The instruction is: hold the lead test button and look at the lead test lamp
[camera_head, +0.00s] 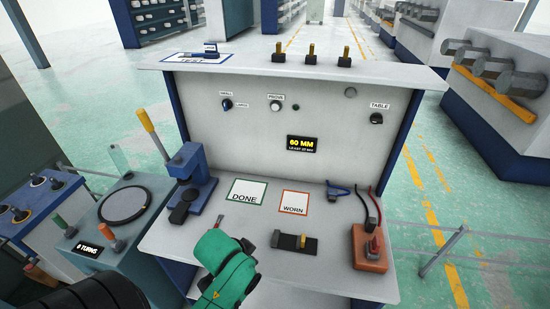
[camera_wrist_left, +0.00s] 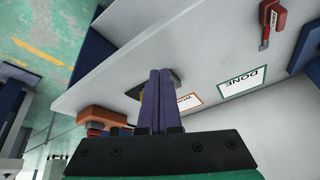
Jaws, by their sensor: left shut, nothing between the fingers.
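No label reading "lead test" is legible. The panel has a round PROVE control (camera_head: 276,106) with a small dark round fitting (camera_head: 296,107) beside it; I cannot tell whether that is the lamp. An orange box (camera_head: 368,251) with a red top piece and red and black leads stands at the bench's right; it also shows in the left wrist view (camera_wrist_left: 103,118). My left gripper (camera_wrist_left: 156,72) is shut and empty, its purple fingers overlapping the dark block with brass (camera_head: 305,242) in the wrist view. In the head view only its green wrist shows. My right gripper is out of view.
The DONE card (camera_head: 247,191) and WORN card (camera_head: 294,202) lie on the bench. A blue press (camera_head: 190,180) stands at its left, a blue clip (camera_head: 338,189) at its right. A red labelled tool (camera_wrist_left: 272,18) lies near DONE. The display (camera_head: 301,144) reads 60 MM.

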